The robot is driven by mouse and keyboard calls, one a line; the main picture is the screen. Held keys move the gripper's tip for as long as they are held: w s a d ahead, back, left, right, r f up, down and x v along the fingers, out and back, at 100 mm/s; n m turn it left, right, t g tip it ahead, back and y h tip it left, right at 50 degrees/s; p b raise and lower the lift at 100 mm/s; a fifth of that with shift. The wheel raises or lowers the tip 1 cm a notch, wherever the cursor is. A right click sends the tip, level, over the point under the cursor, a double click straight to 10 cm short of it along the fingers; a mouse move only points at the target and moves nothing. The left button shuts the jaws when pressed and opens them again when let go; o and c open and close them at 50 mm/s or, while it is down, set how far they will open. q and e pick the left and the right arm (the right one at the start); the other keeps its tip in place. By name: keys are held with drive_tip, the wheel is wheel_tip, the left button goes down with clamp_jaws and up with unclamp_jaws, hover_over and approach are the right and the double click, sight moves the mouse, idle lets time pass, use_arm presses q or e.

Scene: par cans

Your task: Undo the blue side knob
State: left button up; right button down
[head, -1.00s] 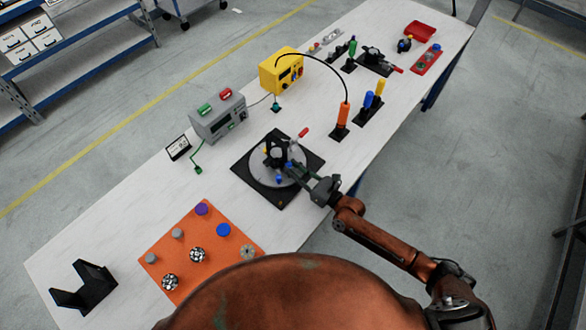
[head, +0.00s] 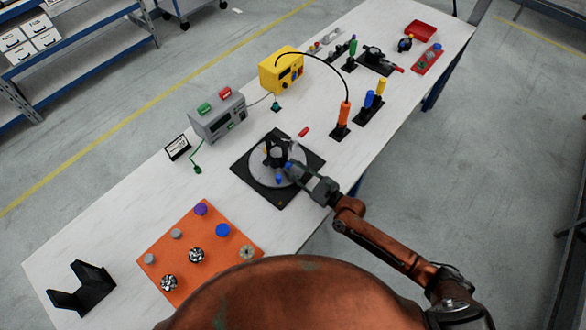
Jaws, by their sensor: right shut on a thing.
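A black lamp-like fixture (head: 276,150) stands on a round grey plate (head: 262,178) over a black square base (head: 282,199). Small blue parts show on its near side. One, the blue side knob (head: 288,166), is at the tips of my right gripper (head: 292,170), which is shut on it. The fingers and wrist partly hide the knob. Another blue part (head: 278,180) sits lower and to the left, apart from the fingers. My right arm reaches in from the lower right. My left gripper is not in view.
A red-handled piece (head: 304,132) lies behind the fixture. The grey box (head: 218,118) and yellow box (head: 281,70) stand farther back. An orange board (head: 196,240) with several knobs is at front left. Upright blue and orange handles (head: 343,115) stand to the right.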

drive_tip(key=c, duration=1.7)
unclamp_jaws()
drive_tip(key=shift+o, duration=0.2)
drive_tip(key=v, duration=1.2)
